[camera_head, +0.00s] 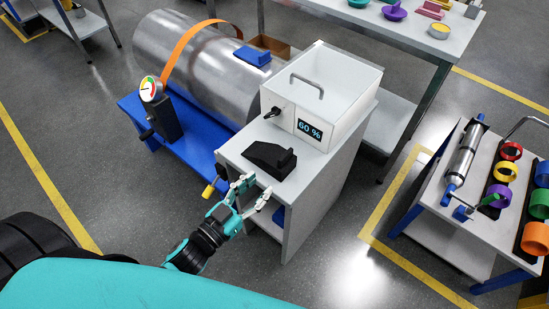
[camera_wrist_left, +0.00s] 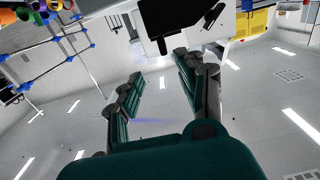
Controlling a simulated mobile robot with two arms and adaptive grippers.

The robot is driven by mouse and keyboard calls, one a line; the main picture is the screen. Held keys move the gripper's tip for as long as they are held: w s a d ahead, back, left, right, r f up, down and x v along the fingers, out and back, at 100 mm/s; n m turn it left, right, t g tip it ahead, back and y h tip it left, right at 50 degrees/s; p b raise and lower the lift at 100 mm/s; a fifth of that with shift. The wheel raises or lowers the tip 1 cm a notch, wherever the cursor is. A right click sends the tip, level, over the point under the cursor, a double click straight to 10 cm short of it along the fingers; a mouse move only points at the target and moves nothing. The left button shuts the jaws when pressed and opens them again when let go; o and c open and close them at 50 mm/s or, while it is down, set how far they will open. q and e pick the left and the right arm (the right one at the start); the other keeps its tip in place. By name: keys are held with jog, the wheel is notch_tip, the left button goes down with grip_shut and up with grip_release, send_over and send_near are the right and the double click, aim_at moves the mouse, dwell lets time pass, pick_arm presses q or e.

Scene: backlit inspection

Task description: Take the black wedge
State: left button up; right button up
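My left gripper (camera_head: 257,186) is open and empty, just in front of the stand's near edge, apart from the wedge. In the left wrist view the wedge (camera_wrist_left: 172,22) shows dark at the top, beyond the open fingers (camera_wrist_left: 158,68). My right gripper is not in view.
The box (camera_head: 322,97) with a handle and a "60 %" display (camera_head: 309,128) stands behind the wedge. A metal cylinder (camera_head: 190,65) on a blue base and a gauge (camera_head: 150,89) are to the left. A table with coloured rings (camera_head: 505,172) is at right.

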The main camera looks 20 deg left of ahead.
aim_at(279, 161)
pick_arm(q)
jog(key=x, duration=0.6)
jog(key=shift+w+d, duration=0.15)
jog(key=shift+w, duration=0.1)
jog(key=shift+w+d+p, duration=0.15)
jog(key=shift+w+p, duration=0.15)
jog(key=shift+w, duration=0.15)
jog(key=x, duration=0.5)
jog(key=shift+a+r+p, duration=0.15)
jog(key=shift+a+p, duration=0.15)
jog(key=shift+a, duration=0.05)
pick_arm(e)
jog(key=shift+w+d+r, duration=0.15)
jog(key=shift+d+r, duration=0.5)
pick_arm(q)
jog(key=shift+c, duration=0.3)
grip_shut()
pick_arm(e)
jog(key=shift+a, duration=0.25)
pick_arm(q)
jog(key=shift+r, duration=0.1)
